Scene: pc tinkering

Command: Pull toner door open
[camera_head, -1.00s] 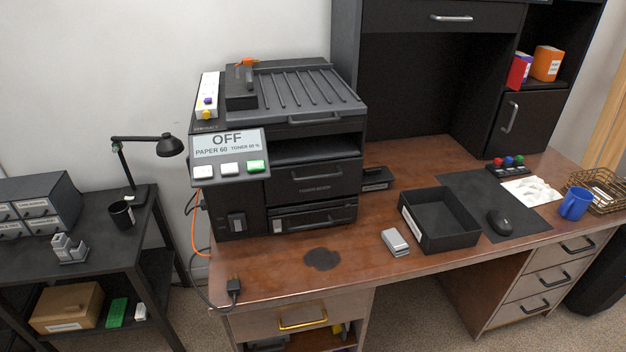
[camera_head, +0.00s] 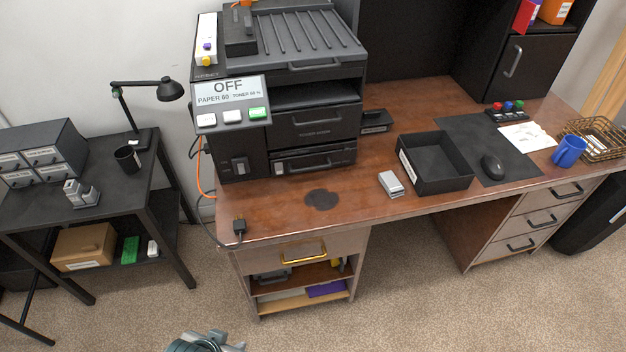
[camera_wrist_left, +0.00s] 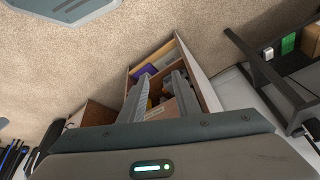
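The black printer (camera_head: 231,150) stands on the left part of the wooden desk. Its display reads OFF, PAPER 60 and a toner percentage. Its front has an upper panel with a handle (camera_head: 308,123), a lower panel with a handle (camera_head: 308,160), and a left section with a small grey latch-like part (camera_head: 240,166). I cannot tell which is the toner door; all panels look shut. My left gripper (camera_head: 205,343) shows only partly at the bottom edge, low in front of the desk and well away from the printer. In the left wrist view its fingers (camera_wrist_left: 160,93) are apart and empty. My right gripper is not in view.
A black tray (camera_head: 433,178), a grey box (camera_head: 391,184) and a plug (camera_head: 239,228) lie on the desk (camera_head: 280,212). Open shelves (camera_head: 300,277) sit below its drawer. A dark side table (camera_head: 180,165) with a lamp stands left. The carpet in front is clear.

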